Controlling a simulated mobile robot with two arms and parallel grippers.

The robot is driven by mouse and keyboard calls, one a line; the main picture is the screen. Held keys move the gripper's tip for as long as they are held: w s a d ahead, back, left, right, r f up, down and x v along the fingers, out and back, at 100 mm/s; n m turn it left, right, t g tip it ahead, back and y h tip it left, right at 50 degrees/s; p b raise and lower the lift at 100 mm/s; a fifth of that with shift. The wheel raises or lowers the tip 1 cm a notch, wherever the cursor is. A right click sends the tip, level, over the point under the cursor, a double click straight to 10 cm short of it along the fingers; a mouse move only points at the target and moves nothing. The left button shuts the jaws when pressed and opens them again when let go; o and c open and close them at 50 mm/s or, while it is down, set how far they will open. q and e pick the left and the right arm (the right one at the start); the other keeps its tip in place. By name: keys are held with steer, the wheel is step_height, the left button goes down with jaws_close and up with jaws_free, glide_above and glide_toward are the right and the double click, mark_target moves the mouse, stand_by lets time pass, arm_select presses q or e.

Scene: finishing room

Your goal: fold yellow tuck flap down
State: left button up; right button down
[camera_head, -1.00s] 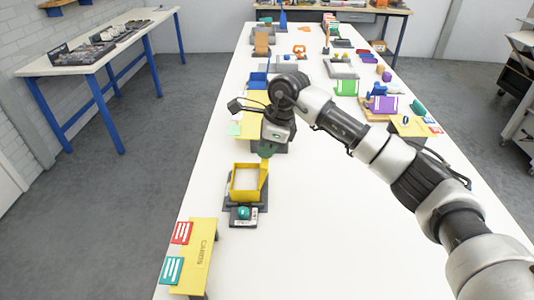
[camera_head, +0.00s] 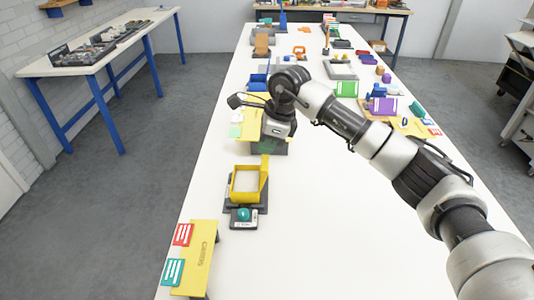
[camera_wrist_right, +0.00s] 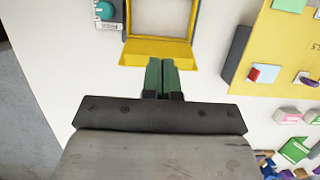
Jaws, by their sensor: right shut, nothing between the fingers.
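A yellow open-topped box (camera_head: 233,184) sits in a dark holder near the front of the long white table. Its yellow tuck flap (camera_head: 264,172) stands up from the box's right side in the head view. In the right wrist view, the box (camera_wrist_right: 128,18) is at the top, with the flap (camera_wrist_right: 158,50) along its near edge. My right gripper (camera_head: 268,146) points down just beyond the box. The wrist view shows its green fingers (camera_wrist_right: 162,68) shut together and empty, their tips close to the flap; contact is unclear. My left gripper is out of view.
A dark base with a teal knob (camera_head: 243,214) stands directly before the box. A yellow card panel (camera_head: 205,250) is at the front left. The table right of the box is clear.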

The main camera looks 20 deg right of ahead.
step_height(320, 180, up, 8)
steer(key=p, duration=0.4)
steer(key=shift+f, duration=0.1)
stand_by(0.5)
